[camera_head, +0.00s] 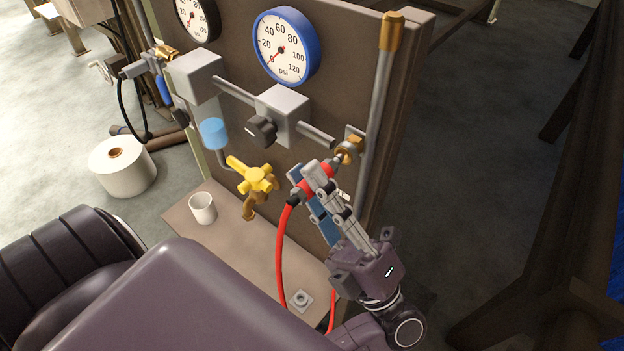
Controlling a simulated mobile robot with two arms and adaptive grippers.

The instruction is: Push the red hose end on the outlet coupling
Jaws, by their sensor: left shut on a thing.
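The red hose (281,250) rises from the bench to its hose end (304,187), which has a dark collar. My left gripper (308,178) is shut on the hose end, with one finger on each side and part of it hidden. The hose end's tip points up and right at the brass outlet coupling (349,149) on the panel's right side. The tip is at or very close to the coupling; I cannot tell whether they touch. My right gripper is not in view.
The blue gauge (285,48), a grey regulator block (282,112) and a yellow valve handle (258,178) are on the panel left of the coupling. A vertical grey pipe (377,120) stands close to its right. A white cup (203,208) stands on the bench (235,250).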

